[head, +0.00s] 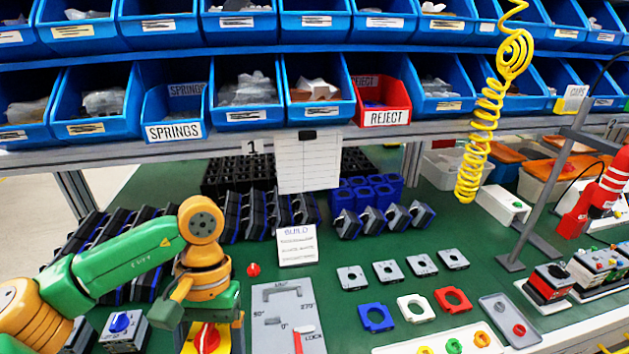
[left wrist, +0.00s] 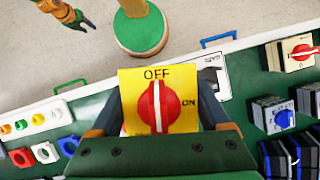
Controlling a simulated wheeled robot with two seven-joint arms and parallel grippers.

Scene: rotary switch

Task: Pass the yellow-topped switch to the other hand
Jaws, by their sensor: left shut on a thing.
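The yellow-topped switch (head: 190,345) has a yellow plate and a red knob and shows low in the head view, partly cut off by the bottom edge. My left gripper (head: 209,325) is shut on it. In the left wrist view the switch's yellow plate (left wrist: 133,90), marked OFF and ON, faces the camera, with the red knob (left wrist: 158,107) in the middle. The dark fingers of my left gripper (left wrist: 158,120) are on both sides of it.
A grey switch with a blue knob (head: 121,323) stands left of my left gripper. A grey panel (head: 283,310) with a red handle lies to the right. Coloured frames (head: 375,317) and grey plates lie farther right. Blue bins (head: 247,95) line the shelf; a yellow coiled cord (head: 482,140) hangs down.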

